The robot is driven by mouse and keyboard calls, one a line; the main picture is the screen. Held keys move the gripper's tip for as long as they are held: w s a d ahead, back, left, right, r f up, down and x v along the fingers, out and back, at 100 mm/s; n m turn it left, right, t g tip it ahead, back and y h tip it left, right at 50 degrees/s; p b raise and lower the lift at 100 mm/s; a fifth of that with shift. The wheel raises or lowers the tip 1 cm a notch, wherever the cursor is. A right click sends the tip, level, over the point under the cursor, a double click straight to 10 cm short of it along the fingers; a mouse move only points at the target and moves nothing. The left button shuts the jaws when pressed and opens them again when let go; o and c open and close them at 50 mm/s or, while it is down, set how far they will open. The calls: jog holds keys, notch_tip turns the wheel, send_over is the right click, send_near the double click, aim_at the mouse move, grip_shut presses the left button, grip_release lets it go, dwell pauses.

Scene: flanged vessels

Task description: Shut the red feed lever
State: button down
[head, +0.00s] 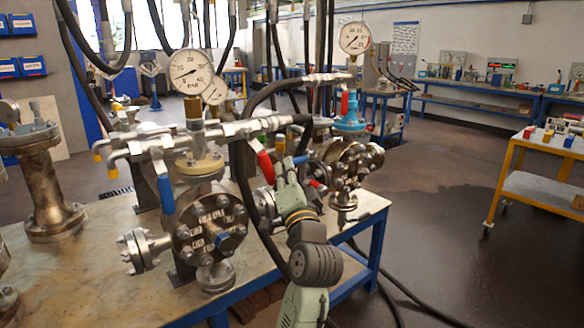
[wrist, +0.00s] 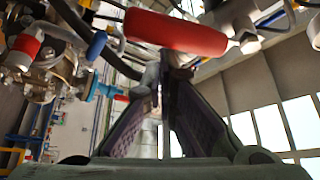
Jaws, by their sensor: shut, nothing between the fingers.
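A red lever (head: 266,167) hangs tilted from the fittings at the middle of the head view, just left of my gripper (head: 283,168). In the wrist view a large red lever handle (wrist: 175,32) lies across the top, with a metal nut at its right end. My gripper (wrist: 172,72) is shut and empty, its dark fingers meeting just below the handle in that picture. I cannot tell whether the fingertips touch the handle. Another red handle (head: 345,103) stands upright under the right gauge. Which is the feed lever is not labelled legibly.
A flanged vessel (head: 208,222) with blue handles stands left of my arm on the blue-framed bench (head: 110,280). Another flanged vessel (head: 350,165) stands close on the right. Black hoses (head: 240,190) loop around my gripper. Open floor lies right, before a yellow cart (head: 545,188).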

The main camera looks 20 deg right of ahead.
aim_at(272, 173)
jog(key=shift+s+a+f, duration=0.2)
jog(key=shift+a+f, duration=0.15)
jog(key=shift+a, duration=0.4)
jog(key=shift+s+a+f, duration=0.2)
jog(key=shift+a+f, duration=0.15)
jog(key=shift+a, duration=0.35)
